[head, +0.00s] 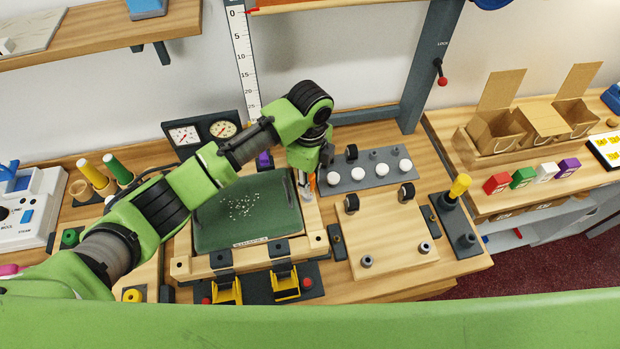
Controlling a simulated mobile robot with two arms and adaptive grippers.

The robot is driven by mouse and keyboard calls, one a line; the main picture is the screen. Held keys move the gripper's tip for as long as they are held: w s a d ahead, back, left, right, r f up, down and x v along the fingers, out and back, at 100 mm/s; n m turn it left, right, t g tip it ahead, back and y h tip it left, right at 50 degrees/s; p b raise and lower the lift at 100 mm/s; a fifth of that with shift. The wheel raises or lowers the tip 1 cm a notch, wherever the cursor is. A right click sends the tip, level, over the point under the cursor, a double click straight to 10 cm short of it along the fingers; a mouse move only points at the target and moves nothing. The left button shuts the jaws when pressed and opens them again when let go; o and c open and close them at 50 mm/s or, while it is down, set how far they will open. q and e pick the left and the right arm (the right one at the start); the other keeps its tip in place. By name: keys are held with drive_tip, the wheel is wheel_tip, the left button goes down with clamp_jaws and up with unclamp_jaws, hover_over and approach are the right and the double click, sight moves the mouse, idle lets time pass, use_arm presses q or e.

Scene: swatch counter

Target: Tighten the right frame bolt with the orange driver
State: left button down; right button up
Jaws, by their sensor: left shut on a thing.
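My left gripper (305,181) points down over the right side of the wooden frame (314,222) that borders a green panel (262,225). It is shut on the orange driver (312,181), of which only a small orange part shows beside the fingers. The gripper and wrist hide most of the driver, and I cannot tell whether its tip touches a bolt. A dark round spot (316,240) near the frame's front right corner looks like a bolt or hole. My right gripper is not in view.
Yellow clamps (286,286) stand in front of the frame. A wooden plate (385,245) with black rollers lies to the right, and a grey rack with white knobs (378,170) behind it. A yellow-handled tool (460,186) stands farther right. Two dials (222,129) stand behind my arm.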

use_arm(q)
drive_tip(key=m, duration=0.6)
drive_tip(key=shift+s+a, duration=0.1)
drive_tip(key=shift+a, duration=0.1)
drive_tip(key=m, duration=0.4)
drive_tip(key=shift+s+a+m, duration=0.1)
drive_tip(key=shift+m, duration=0.2)
drive_tip(key=c, duration=1.9)
unclamp_jaws()
